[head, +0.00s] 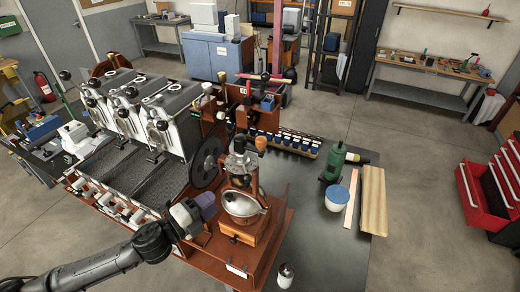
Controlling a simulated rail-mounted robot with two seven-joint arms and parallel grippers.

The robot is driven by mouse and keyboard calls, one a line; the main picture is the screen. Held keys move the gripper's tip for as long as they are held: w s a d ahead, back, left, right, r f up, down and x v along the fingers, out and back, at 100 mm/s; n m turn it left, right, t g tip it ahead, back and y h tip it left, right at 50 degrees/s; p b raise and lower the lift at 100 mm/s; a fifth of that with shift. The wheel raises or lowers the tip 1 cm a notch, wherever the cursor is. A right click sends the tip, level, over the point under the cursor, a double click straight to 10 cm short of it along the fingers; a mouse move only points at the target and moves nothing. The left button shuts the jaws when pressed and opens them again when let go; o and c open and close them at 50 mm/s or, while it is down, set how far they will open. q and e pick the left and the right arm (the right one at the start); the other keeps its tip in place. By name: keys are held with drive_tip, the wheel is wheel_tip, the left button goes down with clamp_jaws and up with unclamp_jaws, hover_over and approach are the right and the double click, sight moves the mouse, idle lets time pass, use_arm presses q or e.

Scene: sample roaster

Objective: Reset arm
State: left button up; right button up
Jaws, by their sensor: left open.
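My left arm reaches in from the lower left. Its gripper (206,203) is open, with nothing visible between the fingers. It is at the left side of the brown wooden grinder stand (268,262), just left of the silver bowl (243,203). Whether it touches the stand cannot be told. The sample roaster (122,105), with several grey drums in a row, stands behind and left of the gripper. A black wheel (207,158) is just behind the gripper. My right gripper is not in view.
The dark table (325,245) has free room at its front right. A green bottle-like tool (335,160), a blue-and-white tub (337,197) and wooden boards (372,200) are on its right side. A small metal canister (285,275) is near the front. A red tool chest (485,195) stands far right.

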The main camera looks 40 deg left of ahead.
use_arm(q)
drive_tip(key=s+a+f+n+g+y, duration=0.1)
drive_tip(key=a+f+n+g+y, duration=0.2)
drive_tip(key=a+n+y, duration=0.45)
drive_tip(key=s+d+f+n+g+y+p, duration=0.1)
drive_tip(key=s+d+f+n+g+y, duration=0.1)
drive_tip(key=s+f+n+g, duration=0.45)
drive_tip(key=s+d+n+g+h+p, duration=0.2)
drive_tip(key=s+d+p, duration=0.3)
drive_tip(key=d, duration=0.6)
drive_tip(key=s+d+n+g+h+p, duration=0.1)
drive_tip(key=s+d+h+p, duration=0.3)
drive_tip(key=s+d, duration=0.4)
drive_tip(key=d+g+h, duration=0.1)
drive_tip(key=d, duration=0.1)
drive_tip(key=shift+d+r+n+g+p, duration=0.35)
drive_tip(key=shift+r+n, duration=0.05)
